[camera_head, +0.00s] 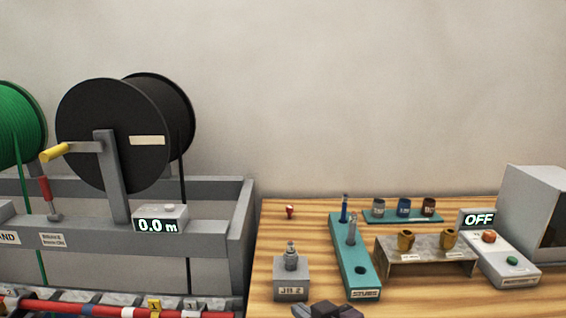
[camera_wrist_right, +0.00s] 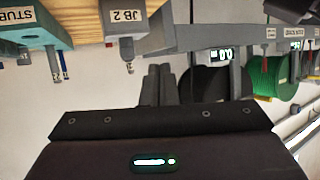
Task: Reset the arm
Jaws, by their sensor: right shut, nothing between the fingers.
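My right gripper (camera_head: 333,310) shows at the bottom edge of the head view, in front of the table and just below the grey JB 2 block (camera_head: 291,283). That view is upside down and shows the JB 2 block (camera_wrist_right: 126,44) beyond the fingers. My left gripper does not show in the head view.
A teal stand (camera_head: 355,266), a grey bench (camera_head: 427,256) with two brass cups, and an OFF control box (camera_head: 507,262) stand on the wooden table (camera_head: 400,300). A cable-reel rack (camera_head: 242,215) with a black reel (camera_head: 110,135) is left. Red cable (camera_head: 75,309) lies front left.

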